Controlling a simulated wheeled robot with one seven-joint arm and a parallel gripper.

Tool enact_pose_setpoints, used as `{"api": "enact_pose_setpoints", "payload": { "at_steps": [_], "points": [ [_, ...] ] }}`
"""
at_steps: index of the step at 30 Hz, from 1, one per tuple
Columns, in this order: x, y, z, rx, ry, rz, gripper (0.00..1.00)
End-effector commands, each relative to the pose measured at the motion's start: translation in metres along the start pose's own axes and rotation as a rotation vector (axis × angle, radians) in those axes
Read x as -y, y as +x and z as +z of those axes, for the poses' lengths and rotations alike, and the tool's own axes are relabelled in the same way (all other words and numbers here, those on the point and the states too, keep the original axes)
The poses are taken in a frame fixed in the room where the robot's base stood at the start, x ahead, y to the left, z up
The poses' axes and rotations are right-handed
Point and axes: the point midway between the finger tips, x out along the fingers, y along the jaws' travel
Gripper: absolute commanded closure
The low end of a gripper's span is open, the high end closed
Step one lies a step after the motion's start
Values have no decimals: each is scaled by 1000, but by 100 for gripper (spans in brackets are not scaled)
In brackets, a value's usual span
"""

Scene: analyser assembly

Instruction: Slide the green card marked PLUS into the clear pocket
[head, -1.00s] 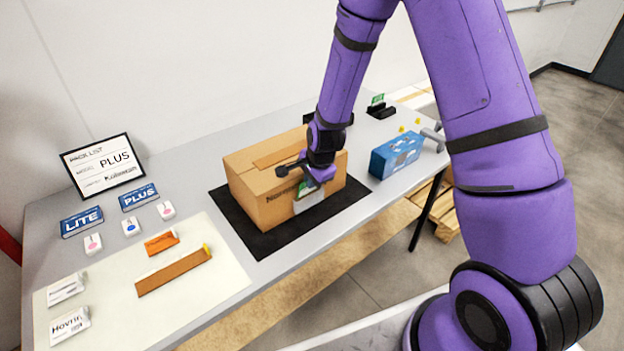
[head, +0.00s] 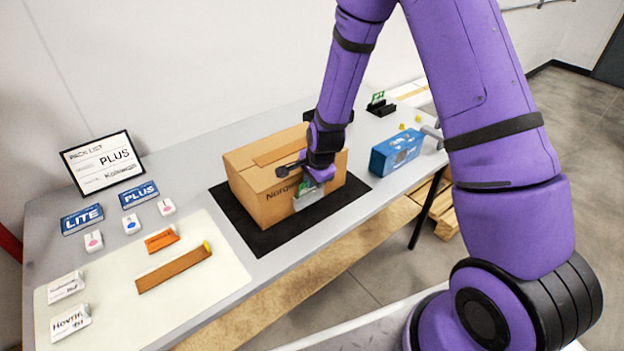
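A brown cardboard box (head: 262,203) stands on a black mat (head: 262,240). The clear pocket (head: 307,202) is on the box's front face, toward its right end. My gripper (head: 309,182) is at the top of that pocket, pointing down along the face. A green card (head: 306,189) shows at the fingertips and appears shut in them. Its lower part seems to be behind the clear front of the pocket. Its lettering cannot be read, and my wrist hides part of the fingers. Another green card (head: 377,97) stands in a black holder (head: 381,109) at the back.
A blue carton (head: 396,154) stands right of the mat. Left are the pack list sign (head: 103,163) reading PLUS, LITE (head: 82,219) and PLUS (head: 139,195) boxes, and a pale mat (head: 215,273) bearing an orange piece, a brown strip and white packets. Small yellow pieces lie behind the carton.

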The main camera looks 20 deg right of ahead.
Motion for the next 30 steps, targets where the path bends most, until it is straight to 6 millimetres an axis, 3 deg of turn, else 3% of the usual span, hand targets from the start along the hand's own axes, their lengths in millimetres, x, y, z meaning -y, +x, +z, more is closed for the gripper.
{"api": "enact_pose_setpoints", "payload": {
  "at_steps": [26,30],
  "points": [
    [-1,8,0,0,0,0,100],
    [-1,8,0,0,0,0,67]
  ]
}}
